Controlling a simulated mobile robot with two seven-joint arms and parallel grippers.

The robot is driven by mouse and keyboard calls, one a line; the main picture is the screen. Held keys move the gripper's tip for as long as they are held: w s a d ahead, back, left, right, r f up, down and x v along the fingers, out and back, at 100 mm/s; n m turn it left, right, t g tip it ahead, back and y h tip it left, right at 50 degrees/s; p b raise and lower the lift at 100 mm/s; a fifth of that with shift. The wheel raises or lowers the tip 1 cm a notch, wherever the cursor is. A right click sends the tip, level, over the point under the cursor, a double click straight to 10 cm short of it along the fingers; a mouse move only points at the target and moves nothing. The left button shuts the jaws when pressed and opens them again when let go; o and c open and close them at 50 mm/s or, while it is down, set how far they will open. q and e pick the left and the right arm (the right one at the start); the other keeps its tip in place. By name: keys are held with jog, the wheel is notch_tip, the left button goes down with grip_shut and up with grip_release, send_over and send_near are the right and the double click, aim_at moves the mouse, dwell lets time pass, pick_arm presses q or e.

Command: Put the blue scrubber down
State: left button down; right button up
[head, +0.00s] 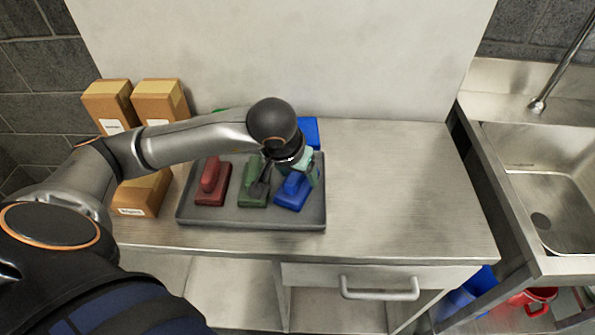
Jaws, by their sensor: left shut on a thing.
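The blue scrubber (291,195) is at the right end of a dark grey tray (250,220) on the steel table. My left gripper (288,180) comes down over it from above and is shut on its upper part. The arm partly hides the grip. I cannot tell whether the scrubber's base touches the tray floor. A green scrubber (252,196) lies just left of it, close to the gripper. A red scrubber (212,188) lies at the tray's left. My right gripper is not in view.
Cardboard boxes (160,99) stand at the table's left, with another box (143,194) beside the tray. A blue object (309,131) is behind my gripper. The table's right side (400,190) is clear. A sink (545,180) is further right.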

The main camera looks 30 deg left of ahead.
pick_arm(q)
jog(key=shift+f, duration=0.15)
grip_release()
jog(key=v, duration=0.8)
jog(key=s+v, duration=0.1)
jog(key=v, duration=0.3)
jog(key=shift+d, duration=0.3)
